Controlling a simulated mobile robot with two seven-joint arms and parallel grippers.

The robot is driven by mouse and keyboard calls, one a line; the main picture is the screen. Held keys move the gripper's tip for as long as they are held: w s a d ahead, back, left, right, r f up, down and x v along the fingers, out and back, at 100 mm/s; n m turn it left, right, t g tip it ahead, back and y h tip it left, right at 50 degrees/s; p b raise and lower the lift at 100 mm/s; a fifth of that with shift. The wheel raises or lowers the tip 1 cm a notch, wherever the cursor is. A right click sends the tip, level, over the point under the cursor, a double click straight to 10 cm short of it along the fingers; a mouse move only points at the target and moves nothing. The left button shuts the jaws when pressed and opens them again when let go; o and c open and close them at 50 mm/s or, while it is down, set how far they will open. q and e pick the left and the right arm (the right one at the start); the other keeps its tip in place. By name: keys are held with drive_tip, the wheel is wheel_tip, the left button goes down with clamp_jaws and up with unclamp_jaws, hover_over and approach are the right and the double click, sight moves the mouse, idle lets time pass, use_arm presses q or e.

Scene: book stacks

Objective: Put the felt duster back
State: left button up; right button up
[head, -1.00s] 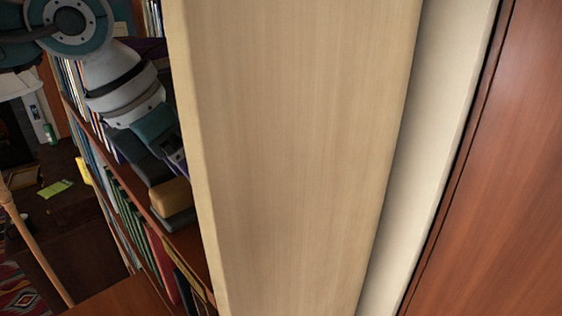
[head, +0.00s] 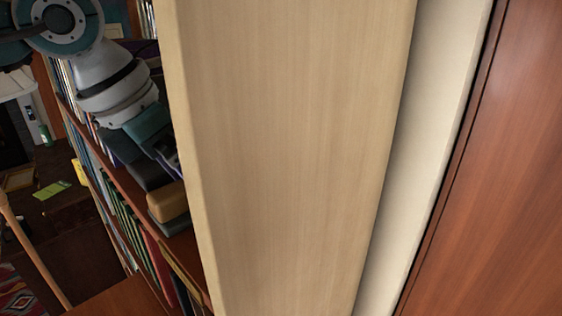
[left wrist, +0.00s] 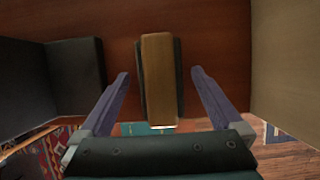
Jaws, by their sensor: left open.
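The felt duster, a tan wooden block with a dark felt pad (left wrist: 158,80), lies on a brown shelf board. In the head view the duster (head: 167,203) sits on a bookcase shelf just below my left gripper (head: 168,152). In the left wrist view my left gripper (left wrist: 160,76) is open, one purple finger on each side of the duster, with visible gaps and no clear contact. The pale panel hides part of the gripper in the head view. My right gripper is not in view.
A pale wooden panel (head: 290,150) fills the middle of the head view, close in front. A red-brown panel (head: 510,170) stands at right. Dark upright books (left wrist: 75,75) are left of the duster in the wrist view. Books line the shelf (head: 135,195) below.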

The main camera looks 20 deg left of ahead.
use_arm(q)
drive_tip(key=p+v, duration=0.5)
drive_tip(key=v, duration=0.5)
drive_tip(key=shift+s+r+p, duration=0.1)
drive_tip(key=shift+r+p, duration=0.2)
drive_tip(key=shift+p, duration=0.05)
drive_tip(key=shift+s+a+r, duration=0.1)
drive_tip(key=shift+s+r, duration=0.1)
drive_tip(key=shift+r, duration=0.15)
